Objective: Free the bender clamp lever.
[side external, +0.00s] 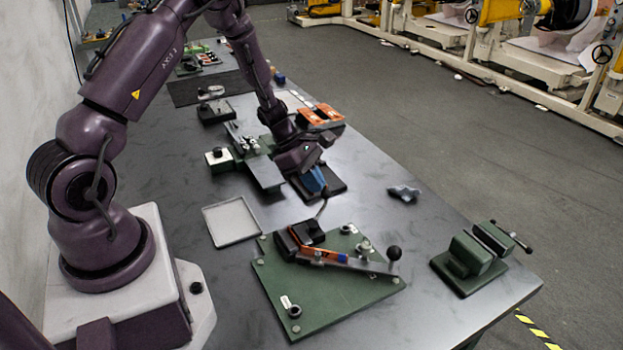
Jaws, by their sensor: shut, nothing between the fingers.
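The bender is a green plate (330,298) at the front middle of the table. A bar lever (345,262) with a black ball knob (394,253) lies across it. An orange and blue piece (322,254) lies along the bar, beside a dark block (300,236). I cannot tell for certain which part is the clamp lever. My gripper (314,172) is shut and empty behind the bender, apart from its lever. It is over or beside a blue piece on a black base (334,184); whether they touch is unclear. The fingertips are small and partly hidden.
A green vise (470,260) stands at the right front. A grey tray (231,221) lies left of the gripper. A green fixture (262,170) and orange blocks (322,116) stand close to the arm. A small dark-blue part (404,193) lies on open table (425,215).

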